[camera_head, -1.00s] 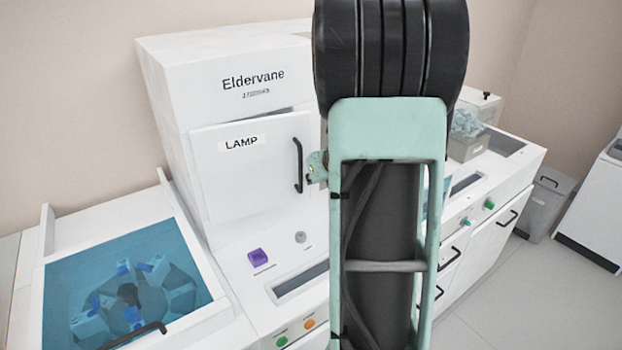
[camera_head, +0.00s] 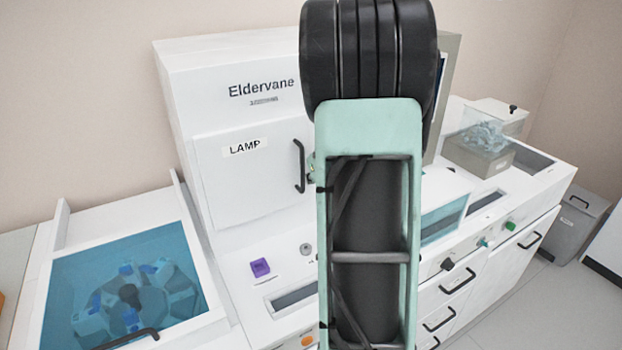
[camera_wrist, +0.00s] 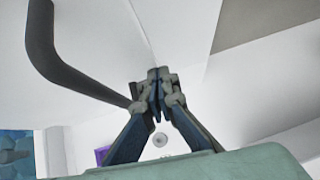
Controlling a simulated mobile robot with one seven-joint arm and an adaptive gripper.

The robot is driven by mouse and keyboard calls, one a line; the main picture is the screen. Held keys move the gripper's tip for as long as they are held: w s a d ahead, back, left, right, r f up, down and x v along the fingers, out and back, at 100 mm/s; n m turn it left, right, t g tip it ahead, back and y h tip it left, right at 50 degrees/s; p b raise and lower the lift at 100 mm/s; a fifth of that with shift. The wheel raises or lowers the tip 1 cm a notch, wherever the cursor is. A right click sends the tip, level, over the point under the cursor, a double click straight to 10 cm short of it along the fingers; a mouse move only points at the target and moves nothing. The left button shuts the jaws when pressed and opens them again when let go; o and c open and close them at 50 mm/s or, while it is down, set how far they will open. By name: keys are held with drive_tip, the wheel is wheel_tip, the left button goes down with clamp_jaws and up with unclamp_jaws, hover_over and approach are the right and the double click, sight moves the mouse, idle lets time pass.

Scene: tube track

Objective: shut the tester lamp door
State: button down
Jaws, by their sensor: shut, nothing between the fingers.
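The tester lamp door (camera_head: 245,185) is a white panel labelled LAMP on the front of the Eldervane tester (camera_head: 225,85). It looks shut or nearly shut; my arm hides its right edge, so I cannot tell if it is flush. Its dark bar handle (camera_head: 299,166) stands upright near that edge. In the wrist view the handle (camera_wrist: 75,70) fills the upper left, and my gripper (camera_wrist: 155,105) is shut and empty close beside the handle's lower end. I cannot tell whether the fingertips touch the door. In the head view my arm hides most of the gripper.
A purple button (camera_head: 260,267) and a grey knob (camera_head: 306,249) sit on the deck below the door. A blue-windowed carousel lid (camera_head: 125,285) with a dark handle is at left. A grey box of crumpled clear material (camera_head: 480,155) stands at right, above drawers with dark handles.

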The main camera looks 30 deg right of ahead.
drive_tip(key=shift+w+r, duration=0.3)
drive_tip(key=shift+r, duration=0.05)
idle(0.4)
